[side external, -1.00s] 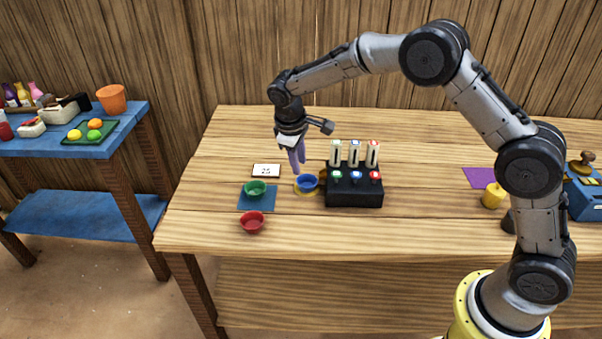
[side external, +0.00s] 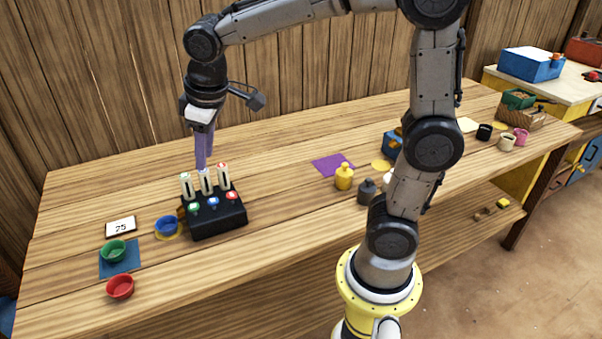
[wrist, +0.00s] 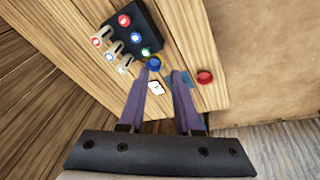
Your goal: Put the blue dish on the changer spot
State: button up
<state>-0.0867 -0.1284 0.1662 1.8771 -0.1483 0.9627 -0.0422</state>
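The blue dish (side external: 167,226) sits on a round yellow spot (side external: 176,236) beside the left end of a black box (side external: 218,216). The blue dish also shows in the wrist view (wrist: 154,64), near the left fingertip. Which spot is the changer spot is not marked legibly. My gripper (side external: 203,165) is raised, pointing down, and appears above and behind the black box, apart from the dish. In the wrist view my gripper (wrist: 161,73) has its two purple fingers apart with nothing held between them.
A green dish (side external: 113,251) rests on a blue mat (side external: 130,262), with a red dish (side external: 120,288) in front. A card (side external: 121,227) lies behind. The box carries upright tokens and coloured buttons. A purple mat (side external: 334,165) and a yellow weight (side external: 344,178) are further right.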

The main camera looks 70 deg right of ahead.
jog(key=s+f+m+t+y, duration=0.1)
jog(key=s+m+t, duration=0.1)
jog(key=s, duration=1.7)
jog(key=shift+d+f, duration=0.15)
jog(key=shift+d, duration=0.05)
